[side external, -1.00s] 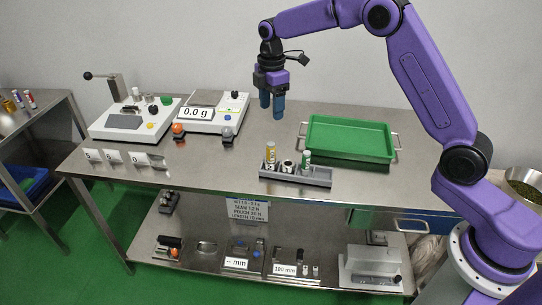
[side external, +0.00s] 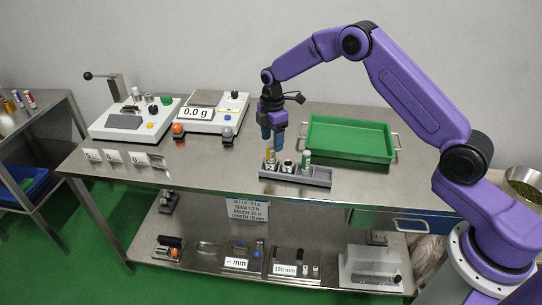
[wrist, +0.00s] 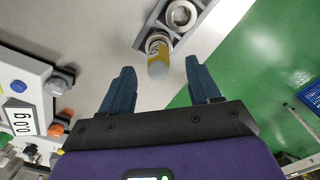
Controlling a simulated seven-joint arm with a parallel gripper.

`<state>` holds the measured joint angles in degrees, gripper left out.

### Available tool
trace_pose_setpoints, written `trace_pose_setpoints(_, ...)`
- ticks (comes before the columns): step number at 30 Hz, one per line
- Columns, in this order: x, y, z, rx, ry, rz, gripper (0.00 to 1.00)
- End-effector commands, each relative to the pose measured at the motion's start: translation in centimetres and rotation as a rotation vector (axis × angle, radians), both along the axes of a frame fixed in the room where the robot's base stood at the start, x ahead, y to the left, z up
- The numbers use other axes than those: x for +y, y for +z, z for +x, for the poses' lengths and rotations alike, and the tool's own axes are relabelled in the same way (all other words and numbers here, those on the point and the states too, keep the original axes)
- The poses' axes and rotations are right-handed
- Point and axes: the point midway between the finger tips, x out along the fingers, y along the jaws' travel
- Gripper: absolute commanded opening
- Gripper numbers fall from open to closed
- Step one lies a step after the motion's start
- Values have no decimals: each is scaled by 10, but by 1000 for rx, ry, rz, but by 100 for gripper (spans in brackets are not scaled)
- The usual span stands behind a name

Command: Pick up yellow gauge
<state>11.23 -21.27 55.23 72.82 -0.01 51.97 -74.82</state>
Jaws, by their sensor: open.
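The yellow gauge (side external: 270,158) stands upright in the left slot of a grey rack (side external: 318,177) at the table's front edge. In the wrist view the yellow gauge (wrist: 158,58) shows its grey top, ahead of the fingers and between their lines. My gripper (side external: 271,142) is open, pointing down just above the yellow gauge; in the side view the fingertips appear close to its top. In the wrist view my gripper (wrist: 158,78) has its two blue fingers wide apart with nothing between them.
A white-and-black gauge (side external: 287,167) and a green gauge (side external: 306,160) stand in the same rack to the right. A green tray (side external: 350,152) lies behind it. A scale (side external: 213,118) reading 0.0 g and a white device (side external: 125,122) stand at the back left.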

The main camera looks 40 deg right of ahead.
Motion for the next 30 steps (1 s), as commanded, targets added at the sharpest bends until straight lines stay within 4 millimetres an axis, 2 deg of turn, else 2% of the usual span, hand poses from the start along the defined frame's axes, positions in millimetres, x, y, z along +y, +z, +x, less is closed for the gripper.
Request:
trace_pose_setpoints(5,1,-11,0,1,0,0,62)
trace_pose_setpoints(12,3,-44,2,2,1,0,62)
trace_pose_setpoints(15,2,-52,2,1,0,0,62)
trace_pose_setpoints(23,2,-55,3,-1,0,0,62)
trace_pose_setpoints(24,2,-55,3,-1,0,0,59)
trace_pose_setpoints(28,2,-55,3,0,0,0,16)
trace_pose_setpoints(30,2,-55,3,0,0,0,0)
